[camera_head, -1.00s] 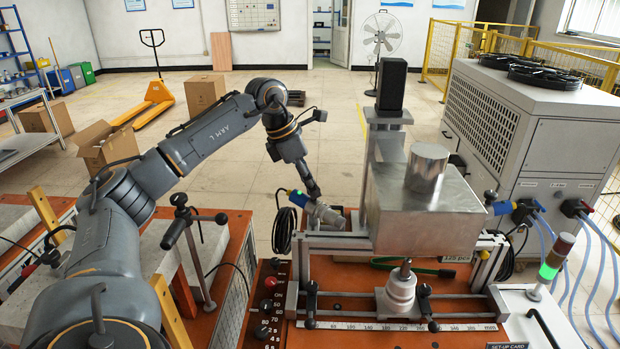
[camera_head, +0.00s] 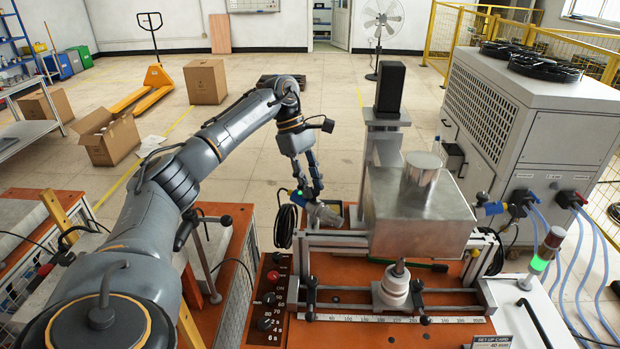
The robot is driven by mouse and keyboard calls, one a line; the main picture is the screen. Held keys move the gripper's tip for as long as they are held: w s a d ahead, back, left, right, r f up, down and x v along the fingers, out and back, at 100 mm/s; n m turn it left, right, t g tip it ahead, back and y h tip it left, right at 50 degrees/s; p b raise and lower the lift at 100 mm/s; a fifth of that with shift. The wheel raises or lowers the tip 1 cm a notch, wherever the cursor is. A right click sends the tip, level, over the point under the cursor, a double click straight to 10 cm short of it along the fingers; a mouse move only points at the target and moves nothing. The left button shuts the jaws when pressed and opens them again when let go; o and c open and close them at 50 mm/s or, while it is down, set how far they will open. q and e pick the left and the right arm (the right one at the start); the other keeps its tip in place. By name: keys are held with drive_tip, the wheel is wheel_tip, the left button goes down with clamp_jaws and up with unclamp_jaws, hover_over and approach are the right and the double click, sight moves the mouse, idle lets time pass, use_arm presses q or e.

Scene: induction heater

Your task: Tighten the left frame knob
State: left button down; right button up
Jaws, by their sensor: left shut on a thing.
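My left gripper (camera_head: 317,193) comes down from above at the left end of the metal frame (camera_head: 345,241). Its dark fingers are shut on the left frame knob, which they mostly hide. A silver cylindrical fitting (camera_head: 326,214) shows just below the fingertips, close beside the frame. The frame stands around the big metal box (camera_head: 420,220). How far the knob is turned cannot be seen. My right gripper is out of view.
Black clamp handles (camera_head: 311,297) stand on the front rail above a ruler (camera_head: 380,319). A round white fitting (camera_head: 396,287) sits between them. A black-topped column (camera_head: 390,88) rises behind the frame. A large chiller (camera_head: 535,120) stands at the right.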

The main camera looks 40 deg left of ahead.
use_arm(q)
drive_tip(key=shift+w+m+g, duration=0.1)
drive_tip(key=shift+m+g, duration=0.3)
drive_tip(key=shift+m, duration=0.6)
drive_tip(key=c, duration=1)
unclamp_jaws()
drive_tip(key=shift+c, duration=0.2)
drive_tip(key=v, duration=1.2)
